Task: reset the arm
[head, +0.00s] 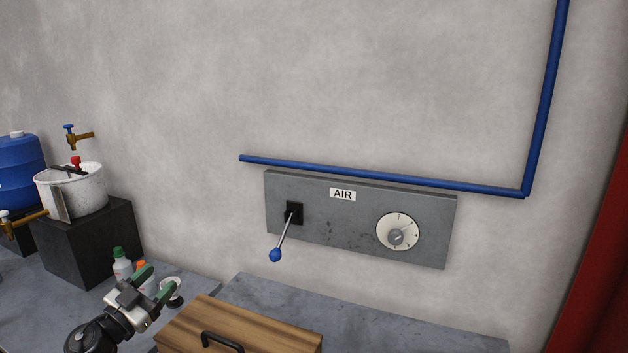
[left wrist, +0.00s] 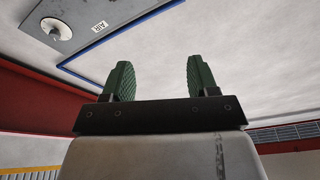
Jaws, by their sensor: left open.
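My left gripper (head: 158,282) is at the lower left of the head view, with its green fingers apart and nothing seen between them. It is in front of the bottles and to the left of the wooden box. In the left wrist view the gripper (left wrist: 160,80) is also open, with two green fingertips against the pale wall. The grey AIR panel (head: 340,235) is on the wall, with a blue-knobbed lever (head: 276,254) tilted down and a round white dial (head: 398,231). The panel also shows at the upper left of the wrist view (left wrist: 85,40). My right gripper is not in view.
A wooden box (head: 245,322) with a black handle is close to the gripper's right. Small bottles (head: 122,266) stand just behind it. A white bucket (head: 85,192) sits on a dark block (head: 95,245), beside a blue barrel (head: 18,175). Blue pipe (head: 390,177) runs above the panel.

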